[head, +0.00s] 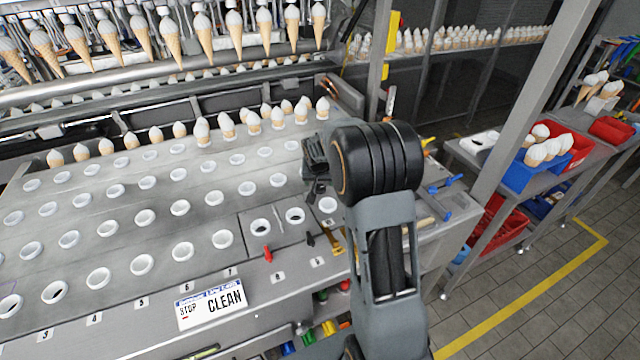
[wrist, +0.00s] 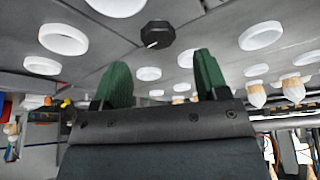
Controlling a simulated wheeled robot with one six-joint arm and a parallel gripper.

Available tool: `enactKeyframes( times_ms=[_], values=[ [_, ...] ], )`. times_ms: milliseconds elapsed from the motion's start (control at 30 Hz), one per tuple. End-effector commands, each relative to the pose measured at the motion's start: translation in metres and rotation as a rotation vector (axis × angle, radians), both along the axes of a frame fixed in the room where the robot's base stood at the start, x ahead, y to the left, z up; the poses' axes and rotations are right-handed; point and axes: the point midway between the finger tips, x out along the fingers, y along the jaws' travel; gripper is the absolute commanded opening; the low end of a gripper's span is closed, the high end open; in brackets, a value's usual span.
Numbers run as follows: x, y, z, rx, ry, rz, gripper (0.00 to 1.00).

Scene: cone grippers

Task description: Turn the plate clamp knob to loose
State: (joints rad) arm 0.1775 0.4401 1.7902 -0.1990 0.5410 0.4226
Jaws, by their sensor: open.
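A black faceted knob (wrist: 158,36) with a white pointer line sits on the grey plate, in the upper middle of the wrist view. My gripper (wrist: 162,72) is open, with its two green-padded fingers apart and nothing between them. The knob appears beyond the fingertips, between their lines, and is not held. In the head view my gripper (head: 316,168) hangs over the right part of the plate (head: 215,205), partly hidden by my arm. The white line points toward the lower left in the wrist view.
White rings fill the plate in rows, and filled cones (head: 228,125) stand along its back. A steel post (head: 540,120) rises at right.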

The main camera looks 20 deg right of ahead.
Motion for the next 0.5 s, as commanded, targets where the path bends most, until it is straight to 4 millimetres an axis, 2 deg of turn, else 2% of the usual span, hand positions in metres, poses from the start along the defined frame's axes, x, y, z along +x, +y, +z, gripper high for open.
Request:
enactKeyframes(
  times_ms=[200,500],
  values=[
    [0.01,-0.007,-0.028,0.0,0.002,-0.003,0.67],
    [0.015,-0.01,-0.043,0.001,0.0,-0.004,0.67]
  ],
)
